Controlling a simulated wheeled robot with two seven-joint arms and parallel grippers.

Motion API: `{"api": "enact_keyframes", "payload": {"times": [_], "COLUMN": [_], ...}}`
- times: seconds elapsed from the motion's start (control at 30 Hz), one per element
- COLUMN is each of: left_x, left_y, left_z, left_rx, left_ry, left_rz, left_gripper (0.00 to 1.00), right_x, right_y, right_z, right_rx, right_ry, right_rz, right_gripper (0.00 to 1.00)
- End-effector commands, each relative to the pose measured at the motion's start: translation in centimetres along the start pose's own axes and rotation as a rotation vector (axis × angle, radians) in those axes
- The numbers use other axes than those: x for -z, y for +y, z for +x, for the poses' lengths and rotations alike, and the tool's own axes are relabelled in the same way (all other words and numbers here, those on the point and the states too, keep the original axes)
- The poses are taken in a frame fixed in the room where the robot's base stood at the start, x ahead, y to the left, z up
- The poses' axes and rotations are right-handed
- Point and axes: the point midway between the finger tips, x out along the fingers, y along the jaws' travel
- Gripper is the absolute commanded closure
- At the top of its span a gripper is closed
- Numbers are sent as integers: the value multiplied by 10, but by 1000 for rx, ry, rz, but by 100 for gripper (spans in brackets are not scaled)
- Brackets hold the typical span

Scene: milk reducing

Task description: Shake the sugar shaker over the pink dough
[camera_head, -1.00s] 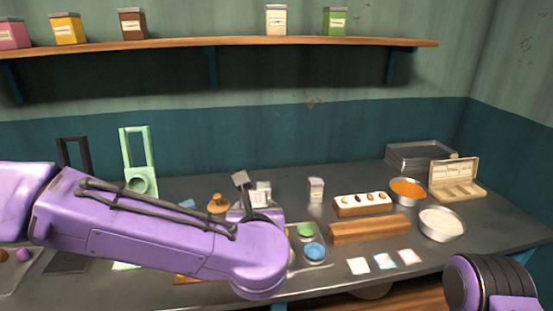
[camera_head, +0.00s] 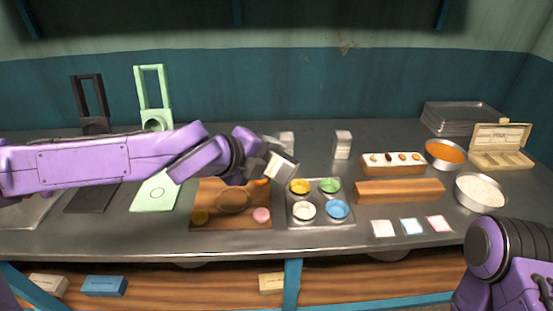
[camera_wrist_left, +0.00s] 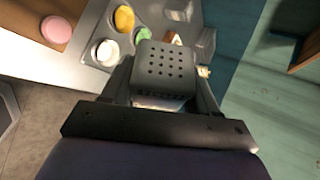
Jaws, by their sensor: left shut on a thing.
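My left gripper (camera_head: 262,165) is shut on the sugar shaker (camera_head: 281,168), a pale box with a grey lid. In the left wrist view the shaker's grey lid with rows of holes (camera_wrist_left: 166,66) sits between the two fingers. The shaker is tilted and held above the counter. In the head view it appears up and slightly right of the pink dough. The pink dough (camera_head: 261,215) is a small round piece on the right front part of the brown wooden board (camera_head: 222,222). It also shows at the upper left of the left wrist view (camera_wrist_left: 56,29). My right gripper is out of frame.
A metal tray (camera_head: 321,222) with yellow, green, white and blue cups is right of the board. Another shaker (camera_head: 342,146) stands behind. A wooden block (camera_head: 399,191), bowls (camera_head: 482,191) and small cards (camera_head: 412,226) are farther right. Black and green presses stand left.

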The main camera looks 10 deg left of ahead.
Motion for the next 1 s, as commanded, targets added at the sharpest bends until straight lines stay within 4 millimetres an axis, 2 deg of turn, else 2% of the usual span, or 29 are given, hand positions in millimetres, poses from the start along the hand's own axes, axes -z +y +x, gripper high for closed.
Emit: {"api": "enact_keyframes", "payload": {"times": [0.03, 0.7, 0.83, 1.0], "left_x": [1, 11, 12, 13], "left_y": [14, 70, 77, 79], "left_z": [10, 47, 52, 54], "left_rx": [15, 219, 247, 271], "left_ry": [21, 317, 362, 396], "left_rz": [-41, -523, -595, -650], "left_gripper": [76, 76, 76, 76], "right_x": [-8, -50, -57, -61], "right_y": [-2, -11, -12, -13], "right_z": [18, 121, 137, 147], "right_rx": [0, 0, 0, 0], "right_ry": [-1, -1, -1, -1], "right_rz": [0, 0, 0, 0], "right_gripper": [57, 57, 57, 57]}}
